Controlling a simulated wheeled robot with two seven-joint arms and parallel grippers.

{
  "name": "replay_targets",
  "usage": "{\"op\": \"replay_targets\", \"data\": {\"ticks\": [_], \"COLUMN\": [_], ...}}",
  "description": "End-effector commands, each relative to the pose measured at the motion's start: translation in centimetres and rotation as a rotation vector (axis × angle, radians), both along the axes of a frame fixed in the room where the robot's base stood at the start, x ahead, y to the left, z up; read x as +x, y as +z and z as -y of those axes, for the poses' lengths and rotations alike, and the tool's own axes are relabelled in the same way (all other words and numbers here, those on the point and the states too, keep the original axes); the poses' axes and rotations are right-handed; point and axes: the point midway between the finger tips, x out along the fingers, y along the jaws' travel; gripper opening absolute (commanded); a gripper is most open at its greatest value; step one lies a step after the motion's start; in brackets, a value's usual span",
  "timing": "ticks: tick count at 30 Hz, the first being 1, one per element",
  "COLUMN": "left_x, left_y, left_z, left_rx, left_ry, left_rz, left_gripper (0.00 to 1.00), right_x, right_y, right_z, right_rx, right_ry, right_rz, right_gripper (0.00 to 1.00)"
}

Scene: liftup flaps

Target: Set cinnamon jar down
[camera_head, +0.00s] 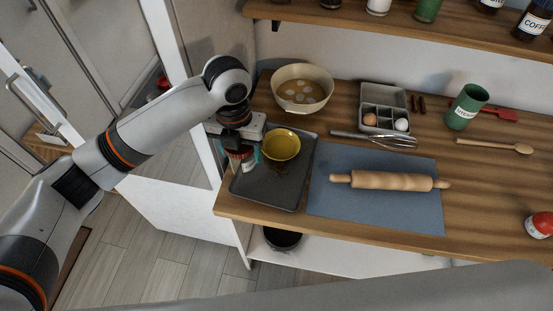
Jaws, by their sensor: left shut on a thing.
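My left gripper (243,150) reaches in from the left and is shut on a small jar, the cinnamon jar (246,164). The jar shows a reddish-brown part and a pale label; my gripper hides much of it. It is at the left edge of the dark tray (262,190), just left of a yellow bowl (281,146). I cannot tell whether its base touches the tray. My right gripper is not in view.
A blue mat (335,206) with a rolling pin (390,181) lies right of the tray. Behind are a large bowl (302,72), a whisk (385,139), an egg box (385,96) and a green cup (467,107). A red-topped jar (540,224) stands far right. The tray's front is clear.

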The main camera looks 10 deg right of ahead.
Motion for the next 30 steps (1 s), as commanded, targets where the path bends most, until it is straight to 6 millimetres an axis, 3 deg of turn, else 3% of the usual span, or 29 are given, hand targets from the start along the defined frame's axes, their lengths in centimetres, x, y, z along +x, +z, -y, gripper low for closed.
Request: {"op": "replay_targets", "data": {"ticks": [3,9,18,30], "left_x": [0.3,0.4,0.4,0.4], "left_y": [0.1,-0.4,-5.3,-9.6], "left_z": [1.1,1.8,1.8,1.7], "left_rx": [0.004,0.008,0.009,0.009], "left_ry": [-0.201,-0.360,-0.373,-0.370], "left_rz": [0.004,0.002,0.002,0.002], "left_gripper": [0.35,0.35,0.35,0.35], "right_x": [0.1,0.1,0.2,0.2], "right_y": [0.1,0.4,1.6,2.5], "right_z": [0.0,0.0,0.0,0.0], "right_rx": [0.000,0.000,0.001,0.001], "right_ry": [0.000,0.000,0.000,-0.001], "right_rz": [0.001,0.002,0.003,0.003], "right_gripper": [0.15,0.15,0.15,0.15]}}
